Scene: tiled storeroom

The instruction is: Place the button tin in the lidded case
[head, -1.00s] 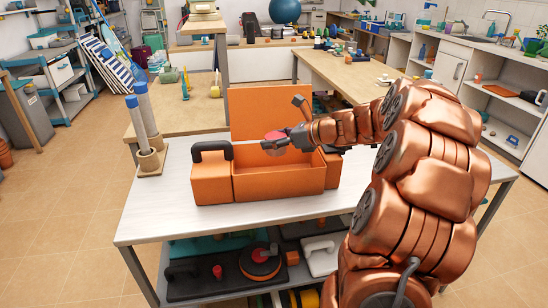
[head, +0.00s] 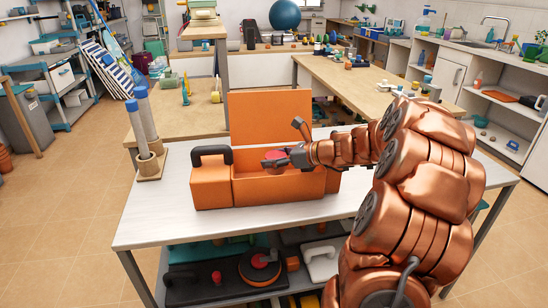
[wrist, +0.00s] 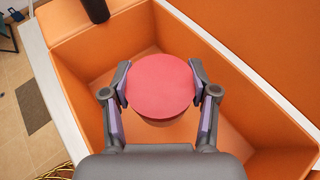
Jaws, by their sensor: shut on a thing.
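The button tin (wrist: 162,88) is round with a flat red top. In the wrist view it sits between the two fingers of my gripper (wrist: 163,92), which are shut on its sides. In the head view the tin (head: 274,155) shows partly beside my gripper (head: 275,161), over the open case. The orange lidded case (head: 280,189) stands on the white table with its lid (head: 270,117) raised at the back. The wrist view shows the case's floor and walls (wrist: 85,75) around the tin. I cannot tell whether the tin touches the floor.
The white table (head: 150,215) has free room in front of the case. Two grey-blue posts on a wooden base (head: 149,167) stand at its left. The case has a black handle (head: 211,155) at its left end. A lower shelf holds several tools.

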